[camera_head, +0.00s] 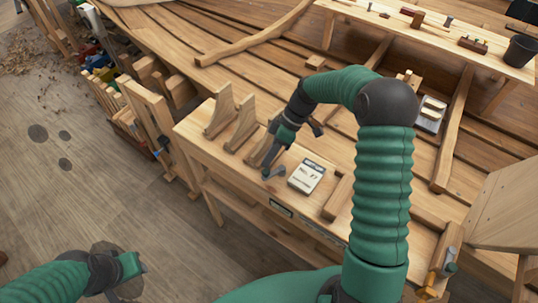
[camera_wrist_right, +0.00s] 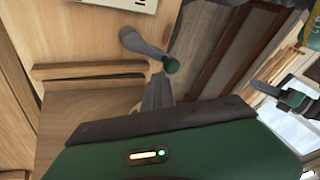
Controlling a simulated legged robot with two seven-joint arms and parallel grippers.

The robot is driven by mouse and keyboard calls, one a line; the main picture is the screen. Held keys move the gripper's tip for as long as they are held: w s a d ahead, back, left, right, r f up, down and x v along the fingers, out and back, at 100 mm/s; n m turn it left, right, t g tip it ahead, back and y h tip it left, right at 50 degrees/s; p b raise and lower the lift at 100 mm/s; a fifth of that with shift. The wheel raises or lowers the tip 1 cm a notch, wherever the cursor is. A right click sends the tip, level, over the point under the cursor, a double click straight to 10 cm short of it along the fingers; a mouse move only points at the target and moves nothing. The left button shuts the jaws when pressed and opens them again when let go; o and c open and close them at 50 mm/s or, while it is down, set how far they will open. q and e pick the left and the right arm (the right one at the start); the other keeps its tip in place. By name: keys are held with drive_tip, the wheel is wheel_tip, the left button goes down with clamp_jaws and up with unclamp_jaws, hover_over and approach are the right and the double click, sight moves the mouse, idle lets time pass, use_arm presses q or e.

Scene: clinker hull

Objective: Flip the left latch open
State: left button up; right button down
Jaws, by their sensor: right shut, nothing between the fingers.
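A small grey lever, which looks like the left latch (camera_head: 280,171), sits on the wooden bench top left of a white lettered card. In the right wrist view the latch (camera_wrist_right: 146,48) has a round grey pivot end and a dark green knob at its other end. My right gripper (camera_head: 267,173) points down beside it, shut and empty. In the right wrist view its narrow grey fingers (camera_wrist_right: 157,92) reach up close to the knob; I cannot tell whether they touch it. My left gripper (camera_head: 130,268) is low at the left, over the floor, its jaw state unclear.
The white card (camera_head: 307,176) lies close right of the latch. Upright wooden brackets (camera_head: 240,124) stand on the bench behind my right gripper. A yellow-handled tool (camera_head: 437,272) is at the bench's right end. The floor at left is mostly clear.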

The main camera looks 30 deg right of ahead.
drive_tip(key=shift+s+a+r+n+g, duration=0.1)
drive_tip(key=shift+s+a+n+g, duration=0.35)
drive_tip(key=shift+n, duration=0.35)
drive_tip(key=shift+s+n+g, duration=0.15)
drive_tip(key=shift+n+g, duration=0.2)
drive_tip(key=shift+n, duration=0.25)
drive_tip(key=shift+s+d, duration=0.1)
drive_tip(key=shift+d, duration=0.05)
drive_tip(key=shift+d+r, duration=0.1)
drive_tip(key=shift+r, duration=0.05)
drive_tip(key=v, duration=1.6)
drive_tip(key=shift+w+r+b, duration=0.25)
drive_tip(key=shift+w+b, duration=0.1)
